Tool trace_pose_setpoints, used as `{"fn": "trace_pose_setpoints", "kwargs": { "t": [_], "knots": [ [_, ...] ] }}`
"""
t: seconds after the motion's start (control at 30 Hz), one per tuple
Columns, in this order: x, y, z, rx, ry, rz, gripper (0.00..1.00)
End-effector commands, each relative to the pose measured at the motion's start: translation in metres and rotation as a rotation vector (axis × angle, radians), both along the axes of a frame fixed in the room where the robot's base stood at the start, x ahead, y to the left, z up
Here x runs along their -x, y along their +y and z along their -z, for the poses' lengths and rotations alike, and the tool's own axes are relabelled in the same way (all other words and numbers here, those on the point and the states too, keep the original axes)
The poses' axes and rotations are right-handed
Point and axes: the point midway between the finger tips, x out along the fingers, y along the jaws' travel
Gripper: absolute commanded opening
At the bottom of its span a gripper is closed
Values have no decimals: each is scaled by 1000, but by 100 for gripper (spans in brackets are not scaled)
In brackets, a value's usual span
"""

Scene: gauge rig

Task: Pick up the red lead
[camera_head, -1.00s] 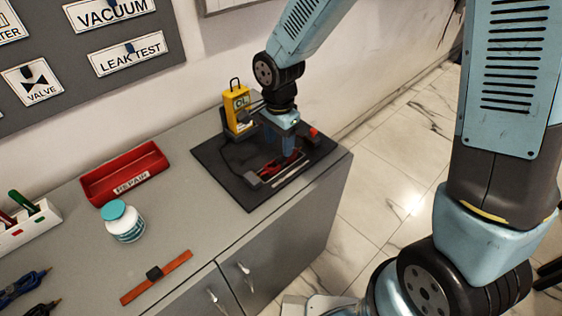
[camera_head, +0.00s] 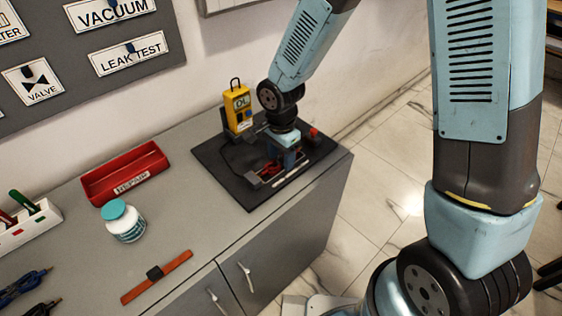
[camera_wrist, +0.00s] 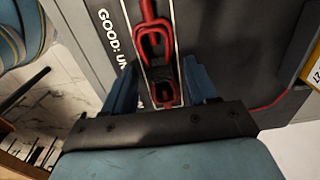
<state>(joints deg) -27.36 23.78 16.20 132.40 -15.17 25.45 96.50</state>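The red lead (camera_wrist: 152,40) shows in the wrist view as a red loop-shaped end with a dark piece below it, lying over a slot in the dark board. In the head view the red lead (camera_head: 268,172) lies on the black mat (camera_head: 235,175), partly hidden by my gripper. My gripper (camera_wrist: 163,85) has its two blue fingers apart, one on each side of the lower red part. I see a gap on the left side; contact on the right is unclear. In the head view my gripper (camera_head: 287,160) is low over the mat.
A yellow meter (camera_head: 238,108) stands behind the gripper on the mat. The wall is close behind; the counter's right edge is near.

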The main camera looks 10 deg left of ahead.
Motion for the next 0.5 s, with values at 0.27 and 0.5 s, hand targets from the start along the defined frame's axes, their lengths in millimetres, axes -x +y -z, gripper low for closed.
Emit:
{"fn": "trace_pose_setpoints", "kwargs": {
  "t": [0.27, 0.5],
  "knots": [
    [0, 0, 0, 0, 0, 0, 30],
    [0, 0, 0, 0, 0, 0, 7]
  ]
}}
